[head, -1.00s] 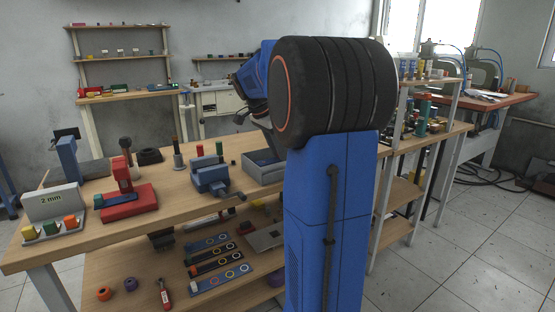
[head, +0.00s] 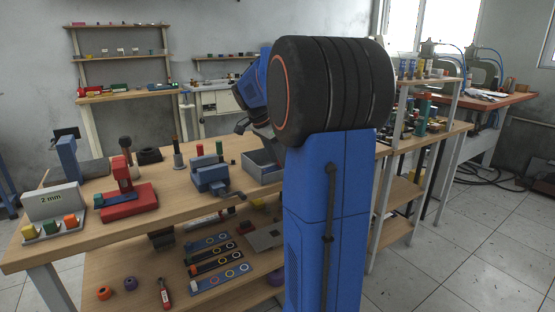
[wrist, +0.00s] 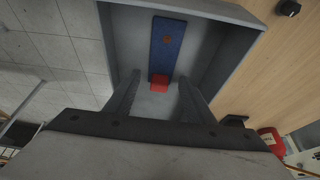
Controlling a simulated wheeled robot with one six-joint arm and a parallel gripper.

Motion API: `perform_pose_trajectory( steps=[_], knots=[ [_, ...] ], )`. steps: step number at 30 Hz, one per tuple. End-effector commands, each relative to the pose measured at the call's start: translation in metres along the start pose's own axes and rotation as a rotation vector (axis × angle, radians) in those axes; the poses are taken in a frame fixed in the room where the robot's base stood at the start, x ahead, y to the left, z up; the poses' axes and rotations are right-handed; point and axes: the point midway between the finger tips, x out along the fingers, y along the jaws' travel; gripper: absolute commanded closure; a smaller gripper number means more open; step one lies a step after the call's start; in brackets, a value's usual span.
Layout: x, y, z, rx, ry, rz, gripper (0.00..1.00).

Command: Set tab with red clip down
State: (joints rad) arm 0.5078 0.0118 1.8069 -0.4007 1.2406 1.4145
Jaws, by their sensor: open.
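The blue tab (wrist: 166,48) with a red clip (wrist: 159,83) at its near end is inside a grey tray (wrist: 225,12) in the wrist view. A small reddish-brown spot marks the tab's face. My gripper (wrist: 159,80) is open, with one dark finger on each side of the red clip and visible gaps between. Whether the tab lies fully flat on the tray floor is hard to tell. In the head view the grey tray (head: 262,174) stands on the bench beside my arm; the tab is not visible there and my fingers cannot be made out.
On the wooden bench (head: 165,200) left of the tray are a blue-grey vise (head: 210,177), a red fixture (head: 127,200) and a "2 mm" block (head: 52,202). A red object (wrist: 270,141) shows at lower right in the wrist view.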

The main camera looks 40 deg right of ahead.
Motion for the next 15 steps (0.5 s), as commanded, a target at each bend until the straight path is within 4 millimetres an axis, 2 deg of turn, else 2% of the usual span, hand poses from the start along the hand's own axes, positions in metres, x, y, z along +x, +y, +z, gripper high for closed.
perform_pose_trajectory(
  steps=[4, 7, 15],
  knots=[
    [-0.008, -0.001, -0.001, 0.000, 0.001, -0.003, 0.51],
    [-0.021, -0.001, -0.001, -0.001, 0.000, -0.003, 0.51],
    [-0.073, -0.001, -0.001, -0.001, 0.001, -0.005, 0.51]
  ],
)
